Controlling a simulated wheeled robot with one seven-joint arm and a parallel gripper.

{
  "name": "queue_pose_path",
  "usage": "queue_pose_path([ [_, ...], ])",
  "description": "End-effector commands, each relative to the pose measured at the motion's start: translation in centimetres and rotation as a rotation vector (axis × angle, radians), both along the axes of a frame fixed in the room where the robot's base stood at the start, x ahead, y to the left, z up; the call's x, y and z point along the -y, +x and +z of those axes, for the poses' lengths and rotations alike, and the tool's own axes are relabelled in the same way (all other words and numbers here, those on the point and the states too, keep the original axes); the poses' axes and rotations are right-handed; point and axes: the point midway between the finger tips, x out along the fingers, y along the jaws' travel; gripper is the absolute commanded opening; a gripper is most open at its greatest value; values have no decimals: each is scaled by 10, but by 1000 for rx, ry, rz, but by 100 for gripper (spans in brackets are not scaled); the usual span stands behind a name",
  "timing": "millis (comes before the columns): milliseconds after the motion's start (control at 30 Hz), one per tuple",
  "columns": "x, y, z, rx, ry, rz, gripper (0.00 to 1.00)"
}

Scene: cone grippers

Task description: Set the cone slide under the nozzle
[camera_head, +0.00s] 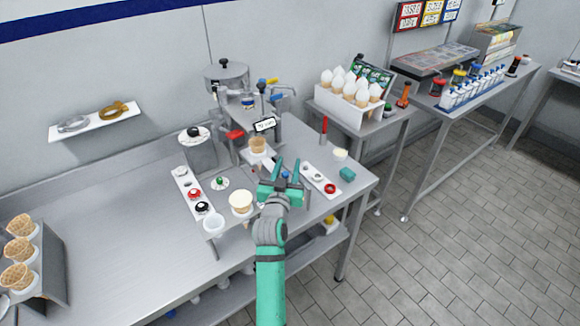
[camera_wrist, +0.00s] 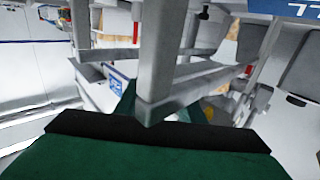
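What looks like the cone slide (camera_head: 268,160) is a pale flat piece on the steel table, with a brown waffle cone (camera_head: 257,147) standing at its far end. Behind it stands a metal dispenser (camera_head: 276,128) with a black-knobbed lever and a small white label; I cannot pick out the nozzle. My gripper (camera_head: 287,165) is in front and to the right of the slide, its two teal fingers apart with nothing seen between them. Whether it touches the slide is unclear.
A topping strip (camera_head: 192,190) lies left. The left tabletop is mostly clear.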

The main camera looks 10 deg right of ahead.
Motion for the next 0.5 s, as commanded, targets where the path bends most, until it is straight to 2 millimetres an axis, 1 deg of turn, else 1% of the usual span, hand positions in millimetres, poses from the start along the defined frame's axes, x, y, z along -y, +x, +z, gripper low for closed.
queue_pose_path([
  [333, -1, -3, 0, 0, 0, 1, 36],
  [433, -4, -12, -1, -1, -1, 1, 36],
  [500, -8, -22, -1, -1, -2, 1, 36],
])
